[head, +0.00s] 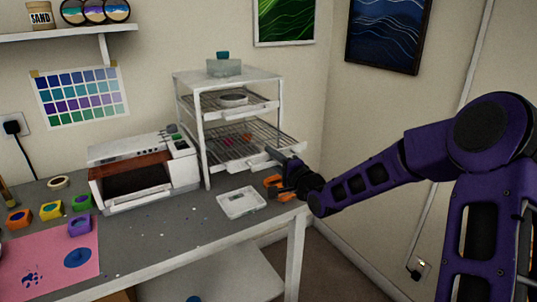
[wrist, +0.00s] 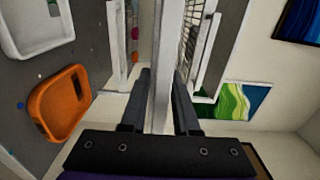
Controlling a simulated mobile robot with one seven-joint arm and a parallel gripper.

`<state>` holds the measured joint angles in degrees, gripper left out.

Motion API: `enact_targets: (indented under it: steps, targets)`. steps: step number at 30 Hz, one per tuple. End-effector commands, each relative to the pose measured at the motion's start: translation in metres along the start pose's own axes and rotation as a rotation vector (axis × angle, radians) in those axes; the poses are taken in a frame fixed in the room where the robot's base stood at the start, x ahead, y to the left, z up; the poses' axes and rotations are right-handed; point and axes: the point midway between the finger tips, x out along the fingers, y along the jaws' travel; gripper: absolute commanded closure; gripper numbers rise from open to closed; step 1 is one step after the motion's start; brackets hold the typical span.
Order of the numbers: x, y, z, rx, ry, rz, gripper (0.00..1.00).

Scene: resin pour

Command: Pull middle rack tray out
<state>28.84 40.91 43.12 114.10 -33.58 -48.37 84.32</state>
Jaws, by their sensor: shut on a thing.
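The white drying rack (head: 205,150) stands at the back right of the bench. A wire tray (head: 222,150) below its upper tray carries small pink and orange pieces and juts out past the front posts. My gripper (head: 283,160) is at this tray's white front edge. In the wrist view my gripper (wrist: 158,98) has one finger on each side of a white bar (wrist: 168,45), shut on it. The tray's wire mesh (wrist: 193,38) shows beside the bar. The exact contact is partly hidden in the head view.
The upper tray (head: 262,107) holds a round white item. A white tray (head: 222,203) and an orange tray (wrist: 84,101) lie on the bench near the gripper. A white printer-like machine (head: 181,165) stands left of the rack. The wall is close on the right.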

Motion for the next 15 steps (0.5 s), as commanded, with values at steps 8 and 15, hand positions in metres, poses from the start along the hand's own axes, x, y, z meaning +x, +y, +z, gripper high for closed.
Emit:
enact_targets:
  steps: [8, 15]
  targets:
    - [-0.0021, -0.0043, -0.0002, -0.001, 0.0, -0.01, 1.0]
    - [-0.0019, -0.0044, -0.0003, -0.001, 0.001, -0.01, 0.62]
